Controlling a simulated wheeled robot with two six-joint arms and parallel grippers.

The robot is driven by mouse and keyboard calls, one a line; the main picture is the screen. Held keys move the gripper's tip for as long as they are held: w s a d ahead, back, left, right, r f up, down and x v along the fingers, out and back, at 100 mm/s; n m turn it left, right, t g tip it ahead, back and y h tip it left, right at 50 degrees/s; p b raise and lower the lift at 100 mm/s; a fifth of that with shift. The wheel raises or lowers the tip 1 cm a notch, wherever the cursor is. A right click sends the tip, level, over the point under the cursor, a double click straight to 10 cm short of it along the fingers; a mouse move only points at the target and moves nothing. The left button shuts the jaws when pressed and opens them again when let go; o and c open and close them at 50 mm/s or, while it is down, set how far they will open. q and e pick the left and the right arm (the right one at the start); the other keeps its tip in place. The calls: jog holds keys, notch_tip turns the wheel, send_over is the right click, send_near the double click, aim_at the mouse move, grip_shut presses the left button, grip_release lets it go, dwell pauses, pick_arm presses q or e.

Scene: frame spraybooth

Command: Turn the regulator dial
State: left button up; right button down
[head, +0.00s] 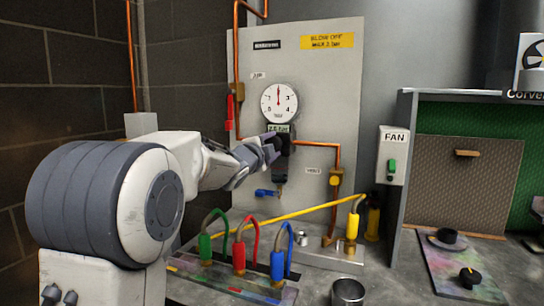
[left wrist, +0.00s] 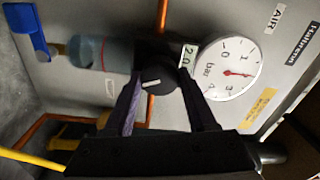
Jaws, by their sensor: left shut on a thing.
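The regulator dial is a black round knob (left wrist: 153,86) with a pale pointer line, set below the pressure gauge (head: 279,103) on the grey panel. My left gripper (head: 273,148) reaches it from the left in the head view and covers most of it. In the left wrist view the two dark fingers (left wrist: 157,98) are shut on the dial, one on each side. The gauge (left wrist: 230,70) has a red needle that points straight up, near 2, in the head view. My right gripper is not in view.
A red lever (head: 230,112) and copper pipes flank the gauge. A blue lever (head: 266,193) hangs below the regulator. Green, red and blue hose fittings (head: 240,258) stand on the bench in front. A yellow hose (head: 300,213) crosses behind them. A FAN switch box (head: 392,155) is at right.

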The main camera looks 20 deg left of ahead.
pick_arm(q)
jog(key=shift+f+m+b, duration=0.15)
jog(key=shift+m+b, duration=1.15)
jog(key=shift+m, duration=1.6)
jog(key=o, duration=1.4)
jog(key=s, duration=1)
jog(key=shift+s+a, duration=0.2)
jog(key=shift+a, duration=0.1)
